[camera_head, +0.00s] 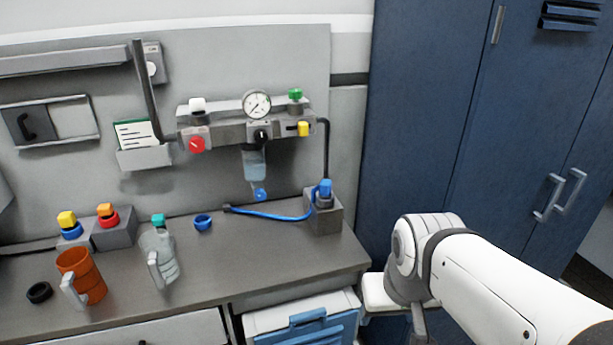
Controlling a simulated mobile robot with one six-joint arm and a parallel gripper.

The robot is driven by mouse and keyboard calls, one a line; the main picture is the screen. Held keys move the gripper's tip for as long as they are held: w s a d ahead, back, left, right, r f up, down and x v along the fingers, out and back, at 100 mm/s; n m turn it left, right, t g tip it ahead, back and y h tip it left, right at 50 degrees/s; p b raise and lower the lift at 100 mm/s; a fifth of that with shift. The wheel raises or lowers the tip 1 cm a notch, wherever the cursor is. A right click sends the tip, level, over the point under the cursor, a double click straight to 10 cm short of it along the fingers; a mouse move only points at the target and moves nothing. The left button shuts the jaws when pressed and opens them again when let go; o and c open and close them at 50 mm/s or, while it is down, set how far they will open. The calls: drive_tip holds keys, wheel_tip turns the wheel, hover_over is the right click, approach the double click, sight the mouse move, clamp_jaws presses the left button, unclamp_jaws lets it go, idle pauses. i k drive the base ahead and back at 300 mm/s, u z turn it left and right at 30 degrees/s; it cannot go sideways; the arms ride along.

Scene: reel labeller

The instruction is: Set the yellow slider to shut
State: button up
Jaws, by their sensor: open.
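The yellow slider (303,129) is a small yellow block on the right end of the grey air-regulator unit (231,131) on the back panel. It sits just right of a black knob (262,136) and below a green knob (295,95). Whether its position is open or shut is too small to tell. My white arm comes in from the lower right, well to the right of the slider and lower in the picture. My gripper's fingertips do not show.
A round gauge (257,104), red knob (197,144) and hanging clear bowl (254,165) are close to the slider. A black hose (326,150) runs down beside it. Blue lockers (430,110) stand right.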

sight(303, 126)
drive_tip(key=u, duration=0.05)
drive_tip(key=i, duration=0.95)
drive_tip(key=u, duration=0.1)
